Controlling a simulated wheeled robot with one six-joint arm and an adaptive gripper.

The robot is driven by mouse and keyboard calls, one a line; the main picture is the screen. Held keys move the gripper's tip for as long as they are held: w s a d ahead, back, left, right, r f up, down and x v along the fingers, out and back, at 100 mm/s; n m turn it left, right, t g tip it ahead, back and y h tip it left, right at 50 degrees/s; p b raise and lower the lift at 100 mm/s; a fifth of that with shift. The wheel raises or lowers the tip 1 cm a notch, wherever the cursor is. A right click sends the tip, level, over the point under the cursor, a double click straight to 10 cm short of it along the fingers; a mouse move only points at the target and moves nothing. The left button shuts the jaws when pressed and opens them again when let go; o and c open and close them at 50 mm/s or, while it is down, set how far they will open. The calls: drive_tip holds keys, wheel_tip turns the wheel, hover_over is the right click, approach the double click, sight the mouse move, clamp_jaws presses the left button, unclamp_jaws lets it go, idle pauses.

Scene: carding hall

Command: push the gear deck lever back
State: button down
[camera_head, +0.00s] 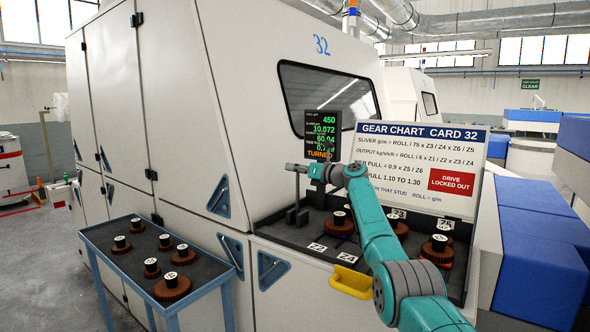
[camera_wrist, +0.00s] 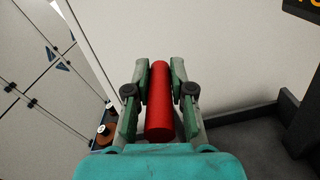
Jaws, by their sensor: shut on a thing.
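My gripper (camera_head: 297,168) reaches left over the back left part of the gear deck (camera_head: 290,235), above dark upright posts (camera_head: 297,205). In the wrist view, my gripper (camera_wrist: 160,72) is shut on a red cylindrical grip (camera_wrist: 160,110), with one green finger on each side. This looks like the gear deck lever's handle.
A display (camera_head: 322,135) stands behind my arm. A gear chart board (camera_head: 415,165) stands to the right. Several gears sit on the deck under my arm. A yellow handle (camera_head: 351,282) is at the deck front. A blue side table (camera_head: 150,262) holds several gears.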

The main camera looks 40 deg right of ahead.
drive_tip(key=shift+d+f, duration=0.15)
drive_tip(key=c, duration=1)
unclamp_jaws()
drive_tip(key=v, duration=1.2)
